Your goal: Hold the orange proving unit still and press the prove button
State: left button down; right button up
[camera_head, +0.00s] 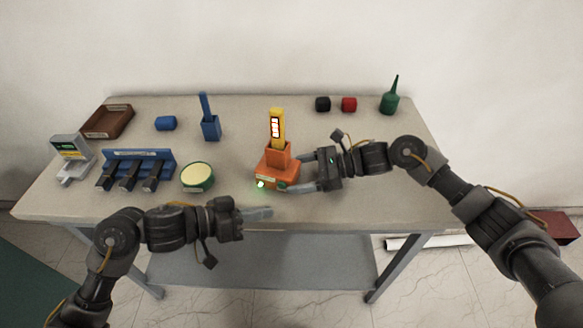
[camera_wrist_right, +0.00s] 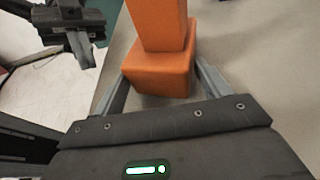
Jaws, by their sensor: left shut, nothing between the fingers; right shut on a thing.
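The orange proving unit (camera_head: 268,177) stands upright near the front middle of the table, with a yellow tester (camera_head: 277,128) showing red marks standing in its top socket. A green light (camera_head: 261,184) glows low on its front; I cannot make out the prove button apart from it. My right gripper (camera_head: 298,172) is shut on the unit's base from the right; the right wrist view shows its fingers on both sides of the orange base (camera_wrist_right: 160,75). My left gripper (camera_head: 270,212) is shut and empty, in front of the unit and apart from it, by the table's front edge.
A green-rimmed round tin (camera_head: 197,177) and a blue rack (camera_head: 138,168) with dark pieces stand to the left. A blue holder (camera_head: 210,125), a brown tray (camera_head: 108,121), black and red cylinders (camera_head: 348,104) and a green bottle (camera_head: 389,102) are farther back. The table's right side is clear.

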pick_arm(q)
jog(key=shift+s+a, duration=0.15)
jog(key=shift+s, duration=0.2)
pick_arm(e)
jog(key=o, duration=0.8)
jog(key=shift+d, duration=0.1)
